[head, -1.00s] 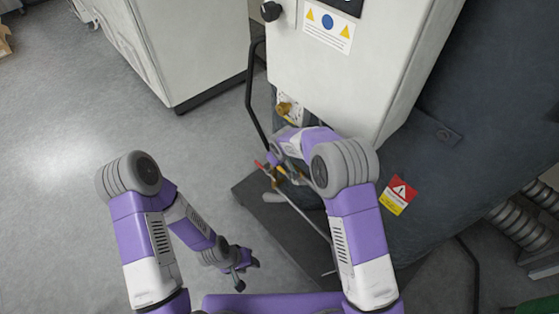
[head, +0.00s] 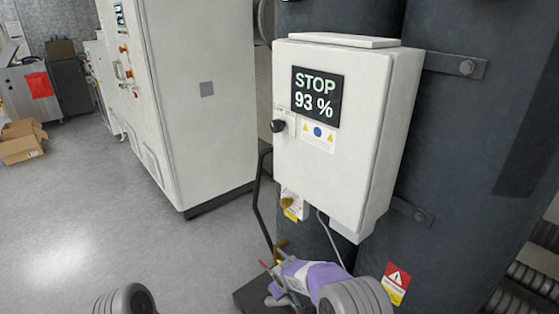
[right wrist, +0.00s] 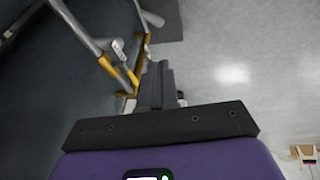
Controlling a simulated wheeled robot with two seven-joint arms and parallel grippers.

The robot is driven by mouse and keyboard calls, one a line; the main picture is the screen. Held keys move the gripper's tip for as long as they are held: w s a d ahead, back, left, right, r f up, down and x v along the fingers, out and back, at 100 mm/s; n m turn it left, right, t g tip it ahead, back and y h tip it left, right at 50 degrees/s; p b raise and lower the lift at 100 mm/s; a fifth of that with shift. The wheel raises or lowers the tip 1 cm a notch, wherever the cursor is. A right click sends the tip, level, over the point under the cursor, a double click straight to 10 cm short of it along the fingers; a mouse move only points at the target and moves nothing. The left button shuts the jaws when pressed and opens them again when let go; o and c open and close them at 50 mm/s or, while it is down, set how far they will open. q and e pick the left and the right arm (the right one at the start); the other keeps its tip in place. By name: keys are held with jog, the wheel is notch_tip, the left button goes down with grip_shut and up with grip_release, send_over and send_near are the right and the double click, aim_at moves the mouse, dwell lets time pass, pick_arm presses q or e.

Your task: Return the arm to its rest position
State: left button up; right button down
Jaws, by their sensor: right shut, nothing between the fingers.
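My right gripper (head: 274,288) is low in the head view, at the foot of the white control box's tanks, near pipework with red and yellow-brown parts (head: 280,250). In the right wrist view its dark fingers (right wrist: 157,72) are together with nothing between them. Grey pipes with yellow fittings (right wrist: 118,65) lie just left of the fingers there; I cannot tell whether they touch. The control box (head: 325,185) has a display (head: 317,95) reading "STOP 93 %", a black knob (head: 278,126) and a yellow-brown knob (head: 288,203) below. My left gripper is out of view.
Dark tanks (head: 455,130) stand behind the control box. A tall white cabinet (head: 205,140) is to its left. A black bent rail (head: 257,200) stands between them. Open grey floor (head: 90,220) lies at the left, with a cardboard box (head: 20,145) far off.

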jog(key=s+d+f+m+g+y+p, duration=0.1)
jog(key=s+d+f+m+g, duration=0.15)
jog(key=s+f, duration=0.5)
jog(key=s+d+f+m+g+y, duration=0.1)
jog(key=s+d+f+m, duration=0.25)
jog(key=s, duration=0.65)
pick_arm(q)
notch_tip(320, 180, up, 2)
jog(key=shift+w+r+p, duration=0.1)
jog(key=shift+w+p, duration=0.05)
jog(key=shift+p, duration=0.35)
pick_arm(e)
jog(key=s+d+m, duration=0.1)
jog(key=s+m, duration=0.1)
jog(key=s, duration=0.5)
jog(key=s+d+f+m+y, duration=0.1)
jog(key=s+m, duration=0.1)
jog(key=s, duration=0.5)
jog(key=shift+s+d, duration=0.25)
jog(key=shift+s, duration=0.05)
